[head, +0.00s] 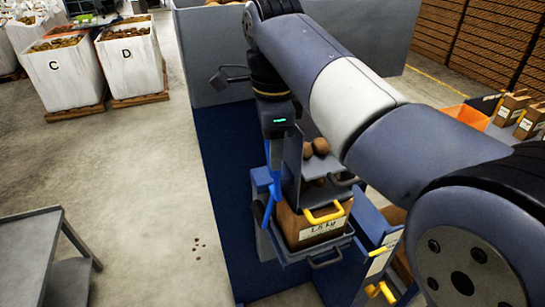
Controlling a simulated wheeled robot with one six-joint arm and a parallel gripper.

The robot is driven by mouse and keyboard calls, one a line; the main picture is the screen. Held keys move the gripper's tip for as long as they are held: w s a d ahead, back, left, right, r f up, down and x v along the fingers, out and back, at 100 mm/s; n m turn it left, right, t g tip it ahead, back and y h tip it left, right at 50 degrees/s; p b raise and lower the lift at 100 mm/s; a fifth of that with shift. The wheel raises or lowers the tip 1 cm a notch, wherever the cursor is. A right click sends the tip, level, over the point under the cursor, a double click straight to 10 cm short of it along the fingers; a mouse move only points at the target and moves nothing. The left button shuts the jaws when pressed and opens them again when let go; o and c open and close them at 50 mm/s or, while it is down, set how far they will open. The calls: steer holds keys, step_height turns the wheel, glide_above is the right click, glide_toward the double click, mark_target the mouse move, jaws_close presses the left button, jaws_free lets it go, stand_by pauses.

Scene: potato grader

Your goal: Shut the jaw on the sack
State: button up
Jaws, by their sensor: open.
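A brown paper sack (290,222) with a white weight label (321,229) stands upright in a grey-blue holder below a chute. A yellow handle (323,216) crosses the front of the sack's top and appears to belong to the jaw. The jaw's clamping edges are too small and covered to tell how they sit on the sack. My gripper (268,203), with blue fingers, points down just left of the sack and chute. It is open, with nothing visible between its fingers, and appears apart from the yellow handle.
Potatoes (318,147) lie in the chute above the sack. A neighbouring station with a yellow handle (388,242) stands at right. Filled sacks (511,105) stand at far right, big white potato bags (131,60) at far left. A grey table (30,228) is at left; floor between is mostly clear.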

steer(key=shift+f, duration=1.35)
steer(key=shift+c, duration=0.3)
jaws_close()
